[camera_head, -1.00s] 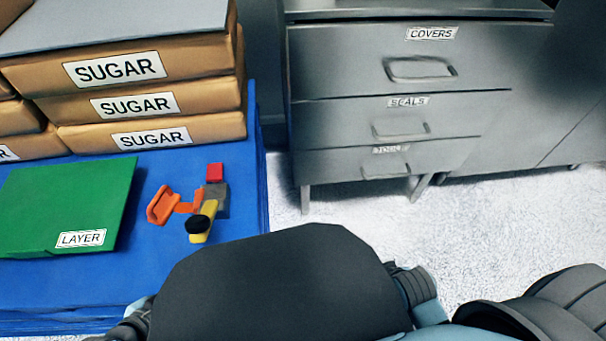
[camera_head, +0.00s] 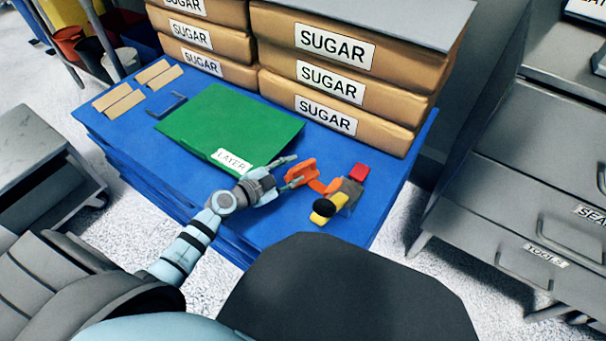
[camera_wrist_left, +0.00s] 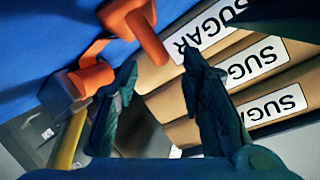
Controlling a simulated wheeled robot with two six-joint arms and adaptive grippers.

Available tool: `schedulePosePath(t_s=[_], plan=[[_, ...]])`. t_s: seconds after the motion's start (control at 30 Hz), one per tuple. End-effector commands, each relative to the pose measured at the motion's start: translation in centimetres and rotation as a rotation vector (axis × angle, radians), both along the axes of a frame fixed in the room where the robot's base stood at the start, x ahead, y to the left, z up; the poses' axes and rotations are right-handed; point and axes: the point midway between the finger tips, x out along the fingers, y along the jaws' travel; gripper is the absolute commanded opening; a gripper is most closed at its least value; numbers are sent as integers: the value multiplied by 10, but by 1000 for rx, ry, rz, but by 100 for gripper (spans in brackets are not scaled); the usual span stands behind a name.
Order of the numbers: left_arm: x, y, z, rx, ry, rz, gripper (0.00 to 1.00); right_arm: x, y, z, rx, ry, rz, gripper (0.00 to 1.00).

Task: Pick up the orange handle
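The orange handle (camera_head: 300,172) is on the blue table, joined by an orange link to a small tool with grey, red and yellow parts (camera_head: 345,192). My left gripper (camera_head: 287,172) is just left of the handle, its fingers pointing at it. In the left wrist view the fingers (camera_wrist_left: 160,65) are spread apart with nothing gripped. My right gripper is not in view.
The blue table (camera_head: 390,215) holds a green LAYER board (camera_head: 230,125) left of the handle. Stacked brown SUGAR boxes (camera_head: 335,80) stand behind it. Grey drawers (camera_head: 520,220) stand to the right. Bare table lies between the tool and the table's right edge.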

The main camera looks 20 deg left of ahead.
Motion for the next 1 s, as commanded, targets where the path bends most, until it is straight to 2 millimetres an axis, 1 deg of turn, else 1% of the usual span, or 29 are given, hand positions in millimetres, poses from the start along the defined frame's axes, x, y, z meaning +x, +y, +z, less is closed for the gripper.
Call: schedulePosePath(t_s=[0.03,0.1,0.17,0.23,0.4,0.63,1.0], plan=[[10,-4,-2,-3,-2,0,36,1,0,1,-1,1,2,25],[23,-8,-7,-3,-2,1,36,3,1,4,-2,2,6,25],[31,-11,-10,-2,-1,2,36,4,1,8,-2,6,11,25],[35,-12,-11,-1,0,1,36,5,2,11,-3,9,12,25],[34,-12,-10,0,-1,1,36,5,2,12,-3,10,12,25],[34,-12,-10,0,0,0,0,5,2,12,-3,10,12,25],[34,-12,-10,-1,0,1,0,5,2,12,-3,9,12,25]])
